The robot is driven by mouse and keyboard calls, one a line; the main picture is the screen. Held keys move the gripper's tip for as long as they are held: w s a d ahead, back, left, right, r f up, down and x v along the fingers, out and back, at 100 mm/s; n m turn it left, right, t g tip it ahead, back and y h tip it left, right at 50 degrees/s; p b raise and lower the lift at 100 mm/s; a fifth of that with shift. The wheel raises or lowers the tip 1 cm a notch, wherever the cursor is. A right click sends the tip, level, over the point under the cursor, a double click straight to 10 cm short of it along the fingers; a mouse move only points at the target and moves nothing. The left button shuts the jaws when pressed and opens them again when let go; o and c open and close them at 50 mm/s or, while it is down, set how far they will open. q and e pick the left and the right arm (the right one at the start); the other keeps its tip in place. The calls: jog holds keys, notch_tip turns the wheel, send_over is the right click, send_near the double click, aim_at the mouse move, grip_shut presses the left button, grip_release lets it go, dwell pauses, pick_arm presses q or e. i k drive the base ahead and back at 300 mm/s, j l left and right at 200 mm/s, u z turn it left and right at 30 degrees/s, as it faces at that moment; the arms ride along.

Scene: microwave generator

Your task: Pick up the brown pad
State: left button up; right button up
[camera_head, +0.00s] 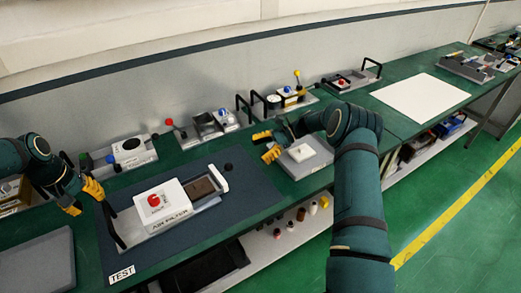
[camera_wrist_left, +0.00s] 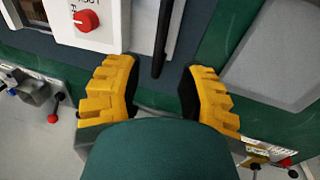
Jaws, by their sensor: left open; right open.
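The brown pad (camera_head: 202,188) lies in the right part of a white and grey tray (camera_head: 206,208), beside a white box labelled AIR FILTER with a red knob (camera_head: 160,202). My left gripper (camera_head: 84,198) is open and empty, left of the tray and near its black handle (camera_head: 112,226). In the left wrist view, my left gripper (camera_wrist_left: 160,88) has its yellow fingers apart, with the handle bar (camera_wrist_left: 162,40) ahead between them. The red knob (camera_wrist_left: 86,20) shows at the top. My right gripper (camera_head: 267,144) is open beside a grey block, away from the pad.
The tray stands on a dark blue mat marked TEST (camera_head: 122,273). A grey block with a white top piece (camera_head: 303,155) is right of the mat. Fixtures with levers and knobs (camera_head: 128,152) line the wall. A white sheet (camera_head: 420,96) lies farther right.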

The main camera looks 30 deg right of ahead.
aim_at(198, 190)
jog(key=k, duration=1)
